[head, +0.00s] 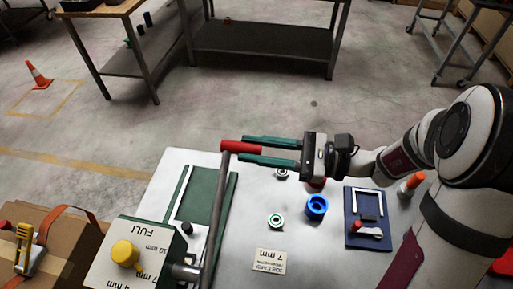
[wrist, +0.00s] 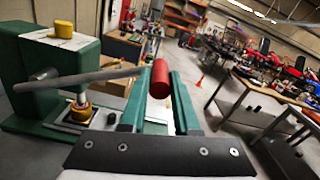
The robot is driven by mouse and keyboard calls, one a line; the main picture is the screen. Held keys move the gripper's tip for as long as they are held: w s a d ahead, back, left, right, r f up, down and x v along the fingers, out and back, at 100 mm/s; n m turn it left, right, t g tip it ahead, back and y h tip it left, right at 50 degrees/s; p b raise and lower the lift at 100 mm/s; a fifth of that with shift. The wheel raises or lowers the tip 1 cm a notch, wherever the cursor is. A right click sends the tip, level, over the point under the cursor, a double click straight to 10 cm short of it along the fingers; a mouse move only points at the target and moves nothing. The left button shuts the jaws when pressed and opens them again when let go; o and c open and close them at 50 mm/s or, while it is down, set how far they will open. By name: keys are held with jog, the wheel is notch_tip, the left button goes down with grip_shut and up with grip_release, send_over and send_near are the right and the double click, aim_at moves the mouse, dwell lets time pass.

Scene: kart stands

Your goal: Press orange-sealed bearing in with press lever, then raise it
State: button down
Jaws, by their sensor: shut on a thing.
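My gripper (head: 243,148) is shut on the red grip (head: 232,147) of the press lever (head: 215,215). The lever is a long grey rod running from the grip to the green press (head: 130,258) at the bottom left. In the wrist view the red grip (wrist: 160,78) sits between my green fingers, and the rod (wrist: 95,77) slants slightly up from the pivot toward it. The press ram (wrist: 81,98) points down at an orange-yellow round part (wrist: 79,113) on the press base. I cannot tell whether that part is the orange-sealed bearing or how deep it sits.
On the grey table lie a green-sealed bearing (head: 276,220), another bearing (head: 281,174), a blue cup (head: 316,207) and a "7 mm" job card (head: 273,262). A dark blue tool tray (head: 367,205) lies to the right. A cardboard box (head: 60,240) stands left of the press.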

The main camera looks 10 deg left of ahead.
jog(key=c, duration=0.7)
grip_release()
jog(key=shift+o, duration=0.2)
jog(key=d, duration=1.5)
jog(key=shift+d, duration=0.35)
